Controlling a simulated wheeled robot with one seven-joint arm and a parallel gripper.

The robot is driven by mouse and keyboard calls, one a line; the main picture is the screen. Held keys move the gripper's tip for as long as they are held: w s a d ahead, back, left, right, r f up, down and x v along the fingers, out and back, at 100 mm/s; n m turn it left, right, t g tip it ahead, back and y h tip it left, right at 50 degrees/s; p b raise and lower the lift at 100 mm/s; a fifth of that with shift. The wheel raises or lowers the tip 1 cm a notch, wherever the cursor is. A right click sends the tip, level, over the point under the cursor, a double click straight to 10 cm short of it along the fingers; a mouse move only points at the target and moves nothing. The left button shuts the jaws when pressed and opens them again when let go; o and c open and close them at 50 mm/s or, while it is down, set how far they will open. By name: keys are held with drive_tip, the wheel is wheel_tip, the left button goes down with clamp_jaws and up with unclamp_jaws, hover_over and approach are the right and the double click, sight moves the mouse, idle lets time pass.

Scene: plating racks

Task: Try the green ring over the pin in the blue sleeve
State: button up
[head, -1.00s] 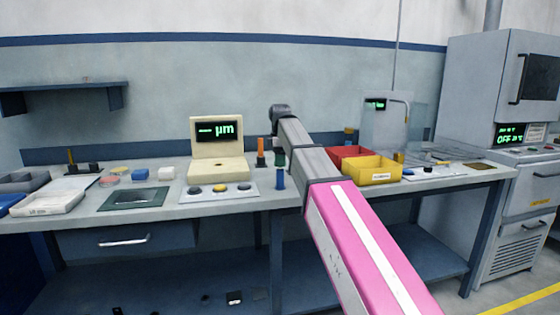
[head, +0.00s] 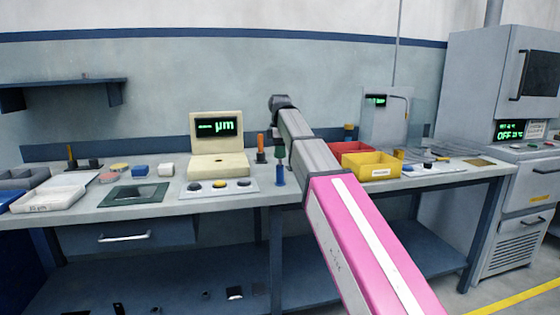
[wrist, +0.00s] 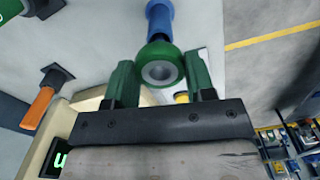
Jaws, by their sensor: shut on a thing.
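The green ring (wrist: 160,72) is a thick collar with a grey centre. It sits between the two green fingers of my gripper (wrist: 160,82), which is shut on it. The blue sleeve (wrist: 158,20) stands directly beyond the ring in the wrist view, in line with it. In the head view the blue sleeve (head: 280,175) is upright near the bench's front edge, with green (head: 280,152) of the ring or fingers just above it. The pin cannot be made out, and I cannot tell whether the ring is around it or only above it.
An orange sleeve (head: 261,148) on a dark base stands close by on the left. The gauge with its µm display (head: 218,165) and a panel of buttons (head: 218,190) are further left. A yellow bin (head: 372,168) and a red bin (head: 350,148) stand to the right.

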drive_tip(key=shift+r, duration=2.3)
